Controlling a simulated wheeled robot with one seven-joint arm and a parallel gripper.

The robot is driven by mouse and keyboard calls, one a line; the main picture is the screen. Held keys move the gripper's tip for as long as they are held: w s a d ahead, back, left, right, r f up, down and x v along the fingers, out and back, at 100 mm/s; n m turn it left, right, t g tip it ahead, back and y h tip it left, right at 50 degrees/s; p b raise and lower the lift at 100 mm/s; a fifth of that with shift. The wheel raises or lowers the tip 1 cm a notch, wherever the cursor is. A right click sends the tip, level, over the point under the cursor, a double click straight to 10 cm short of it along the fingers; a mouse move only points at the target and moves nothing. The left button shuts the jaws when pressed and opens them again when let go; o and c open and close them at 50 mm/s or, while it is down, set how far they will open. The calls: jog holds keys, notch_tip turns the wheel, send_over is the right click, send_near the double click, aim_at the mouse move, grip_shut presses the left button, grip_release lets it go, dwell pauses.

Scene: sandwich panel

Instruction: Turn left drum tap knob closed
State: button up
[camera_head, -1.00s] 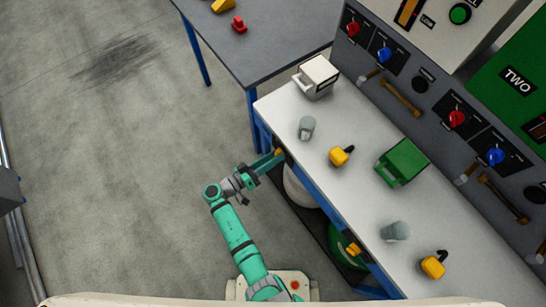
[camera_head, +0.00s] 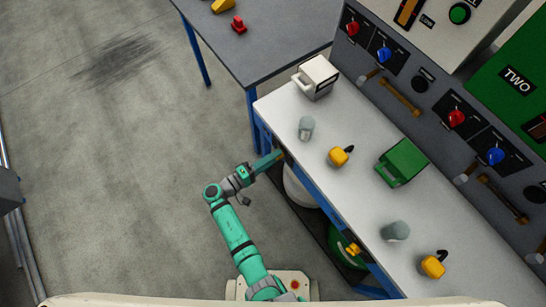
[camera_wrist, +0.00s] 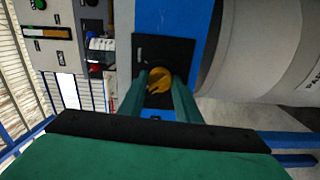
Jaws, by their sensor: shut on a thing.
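The left drum tap knob is a small orange-yellow knob (camera_wrist: 160,76) on a black plate (camera_wrist: 150,48) in the wrist view. My gripper (camera_wrist: 161,84) has one green finger on each side of it and is shut on it. In the head view my gripper (camera_head: 277,155) reaches to the bench's left edge, and its fingertips hide the knob. The white drum (camera_head: 298,192) under the bench is partly hidden by the bench top. It also shows large at the right of the wrist view (camera_wrist: 270,55).
A green drum (camera_head: 340,262) with a yellow knob (camera_head: 353,249) stands under the bench. The bench top (camera_head: 345,185) carries mugs, grey cups and yellow objects. A blue post (camera_wrist: 172,20) borders the black plate. Open floor (camera_head: 120,180) lies to the left.

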jog(key=shift+n, duration=0.4)
jog(key=o, duration=1.1)
jog(key=shift+c, duration=0.2)
jog(key=v, duration=1)
jog(key=shift+s+a, duration=0.25)
jog(key=shift+a, duration=0.05)
